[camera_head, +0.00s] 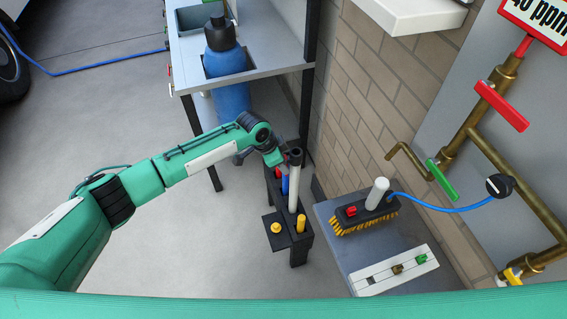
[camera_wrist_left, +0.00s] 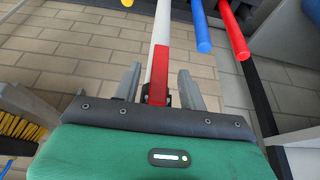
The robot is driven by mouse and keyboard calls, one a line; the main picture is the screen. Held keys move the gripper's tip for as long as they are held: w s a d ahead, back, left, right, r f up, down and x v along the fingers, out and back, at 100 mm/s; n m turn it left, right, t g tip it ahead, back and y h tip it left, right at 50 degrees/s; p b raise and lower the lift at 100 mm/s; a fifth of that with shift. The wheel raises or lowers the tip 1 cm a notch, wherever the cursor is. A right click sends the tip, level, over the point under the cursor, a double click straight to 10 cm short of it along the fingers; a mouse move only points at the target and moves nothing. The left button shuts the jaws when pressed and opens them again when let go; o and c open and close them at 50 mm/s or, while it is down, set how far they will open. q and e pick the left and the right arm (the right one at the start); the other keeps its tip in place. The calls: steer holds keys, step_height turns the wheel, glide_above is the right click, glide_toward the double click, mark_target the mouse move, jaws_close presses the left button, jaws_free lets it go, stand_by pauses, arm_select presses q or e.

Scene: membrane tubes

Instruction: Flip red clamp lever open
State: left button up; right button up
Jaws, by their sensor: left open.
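A red lever-like piece (camera_wrist_left: 159,72) lies along a white tube (camera_wrist_left: 162,22) in the left wrist view. My left gripper (camera_wrist_left: 158,82) is open, with one grey finger on each side of the red piece. Whether a finger touches it I cannot tell. In the head view, my left gripper (camera_head: 284,162) is at the upper end of the black rack, beside the white tube (camera_head: 294,185) with its dark top. The red piece cannot be made out clearly there. My right gripper is not in view.
The black rack (camera_head: 274,217) holds a blue tube (camera_head: 285,184) and yellow-topped parts (camera_head: 300,223). A brush (camera_head: 364,217) and a white block (camera_head: 394,270) lie on a grey surface at right. Brass pipes with a red handle (camera_head: 501,106) run along the wall. A blue bottle (camera_head: 226,60) stands behind.

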arm_select(q)
steer(key=shift+x, duration=1)
jaws_close()
steer(key=shift+s+a+r+g+y+p, duration=0.1)
steer(key=shift+a+r+g+y+p, duration=0.2)
steer(key=shift+y+p, duration=0.55)
steer(key=shift+s+a+r+g+y+p, duration=0.1)
steer(key=shift+a+g+y+p, duration=0.25)
steer(key=shift+y, duration=0.95)
steer(key=shift+s+a+r+g+y+p, duration=0.15)
steer(key=shift+g+y+p, duration=0.35)
steer(key=shift+y, duration=0.55)
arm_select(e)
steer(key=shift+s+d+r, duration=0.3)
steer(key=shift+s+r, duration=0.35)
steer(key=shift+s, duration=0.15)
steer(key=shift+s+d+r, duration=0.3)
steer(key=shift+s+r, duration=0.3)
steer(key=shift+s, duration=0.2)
arm_select(q)
steer(key=shift+w, duration=0.1)
jaws_free()
